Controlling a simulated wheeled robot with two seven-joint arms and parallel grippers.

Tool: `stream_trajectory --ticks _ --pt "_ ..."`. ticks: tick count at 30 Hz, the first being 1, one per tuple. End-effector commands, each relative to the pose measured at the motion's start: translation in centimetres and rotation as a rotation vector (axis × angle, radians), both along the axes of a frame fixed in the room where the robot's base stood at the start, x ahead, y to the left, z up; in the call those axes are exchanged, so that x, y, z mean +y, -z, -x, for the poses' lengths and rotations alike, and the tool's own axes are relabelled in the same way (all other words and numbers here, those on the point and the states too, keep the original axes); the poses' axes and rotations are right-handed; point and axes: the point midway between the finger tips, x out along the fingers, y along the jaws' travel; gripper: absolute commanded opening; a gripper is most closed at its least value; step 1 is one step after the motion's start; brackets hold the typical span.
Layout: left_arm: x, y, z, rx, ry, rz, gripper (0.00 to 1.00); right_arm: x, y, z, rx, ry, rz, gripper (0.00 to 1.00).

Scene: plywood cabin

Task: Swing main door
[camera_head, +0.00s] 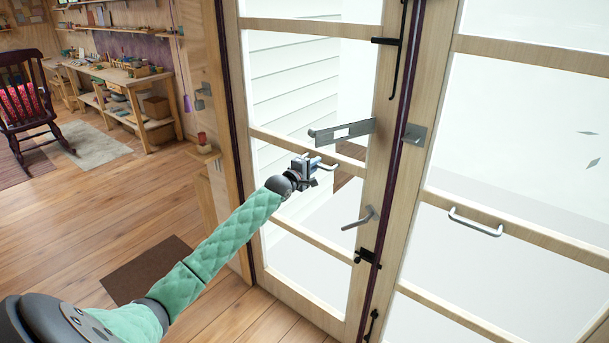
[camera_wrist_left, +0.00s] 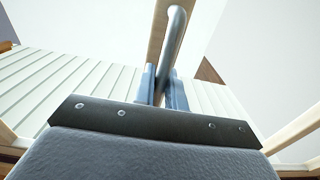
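The main door (camera_head: 275,137) is a wooden-framed glass door leaf, left of another glazed leaf (camera_head: 475,50). It carries a pale pull handle (camera_head: 329,167) on its middle rail and a lever handle (camera_head: 358,219) lower right. My left gripper (camera_head: 309,166) is at the pull handle. In the left wrist view, the grey bar of the pull handle (camera_wrist_left: 174,42) runs down between the two blue fingers of the left gripper (camera_wrist_left: 162,92), which sit close about it. The bar's lower end is hidden by the gripper. My right gripper is out of view.
A similar pull handle (camera_head: 475,222) is on the right leaf. Black bolts (camera_head: 368,257) sit along the seam. A dark mat (camera_head: 147,269) lies on the plank floor. A rocking chair (camera_head: 32,108) and workbench (camera_head: 128,82) stand at far left.

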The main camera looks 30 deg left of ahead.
Motion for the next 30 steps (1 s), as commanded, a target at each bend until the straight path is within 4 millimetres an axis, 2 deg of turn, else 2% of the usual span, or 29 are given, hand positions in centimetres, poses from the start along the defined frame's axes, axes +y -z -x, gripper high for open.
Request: stream_trajectory --ticks 2,30 --pt "0.0 0.1 -0.1 0.001 -0.001 0.0 0.0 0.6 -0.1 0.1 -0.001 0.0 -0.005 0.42" --pt "-0.1 -0.2 -5.1 -0.003 -0.11 0.001 0.0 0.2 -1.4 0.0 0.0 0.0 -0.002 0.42"
